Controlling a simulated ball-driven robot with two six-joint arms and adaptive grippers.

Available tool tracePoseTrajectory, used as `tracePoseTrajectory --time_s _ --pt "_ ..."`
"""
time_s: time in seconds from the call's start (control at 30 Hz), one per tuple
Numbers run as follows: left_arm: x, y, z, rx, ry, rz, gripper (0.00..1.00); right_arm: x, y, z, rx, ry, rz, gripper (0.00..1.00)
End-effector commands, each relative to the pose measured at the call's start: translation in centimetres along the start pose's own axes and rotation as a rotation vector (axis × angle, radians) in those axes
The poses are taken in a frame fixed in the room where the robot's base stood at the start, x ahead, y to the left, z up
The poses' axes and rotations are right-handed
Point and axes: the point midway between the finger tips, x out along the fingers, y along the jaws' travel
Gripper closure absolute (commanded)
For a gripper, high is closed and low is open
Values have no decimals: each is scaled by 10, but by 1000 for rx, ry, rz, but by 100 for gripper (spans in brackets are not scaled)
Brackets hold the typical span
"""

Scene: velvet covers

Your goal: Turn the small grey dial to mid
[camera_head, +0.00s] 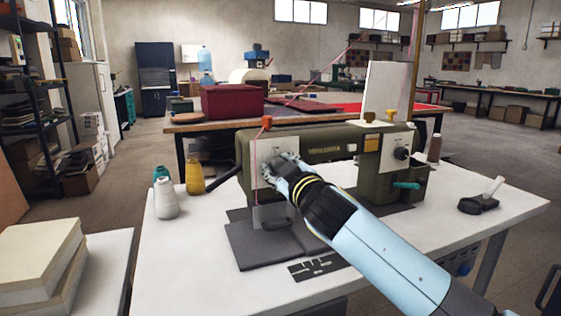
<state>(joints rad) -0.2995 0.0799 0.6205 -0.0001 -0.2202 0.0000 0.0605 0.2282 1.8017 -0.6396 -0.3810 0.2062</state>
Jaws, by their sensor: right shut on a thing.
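An olive-green sewing machine (325,147) stands on a white table. A pale plate (285,146) is on the left end of its front. My right gripper (270,167) reaches in from the lower right and is at this plate, shut on what appears to be the small grey dial. The gripper's fingers hide the dial, so its setting cannot be read. A larger dark dial (401,153) shows on the right part of the machine, apart from my gripper. My left gripper is out of view.
Thread cones, one yellow (194,176) and one grey (166,200), stand left of the machine. A black holder (478,204) with a white stick lies at the right. The white table's front left (190,265) is clear. Foam blocks (38,258) sit at far left.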

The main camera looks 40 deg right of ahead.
Motion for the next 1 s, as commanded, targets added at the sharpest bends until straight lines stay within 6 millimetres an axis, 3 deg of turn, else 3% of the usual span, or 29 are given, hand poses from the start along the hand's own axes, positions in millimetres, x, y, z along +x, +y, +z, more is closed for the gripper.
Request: tracePoseTrajectory --time_s 0.5,1.0 --pt "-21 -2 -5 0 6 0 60 0 0 -1 -412 0 -1 100" --pt "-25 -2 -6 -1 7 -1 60 0 -2 1 -544 -1 -2 100"
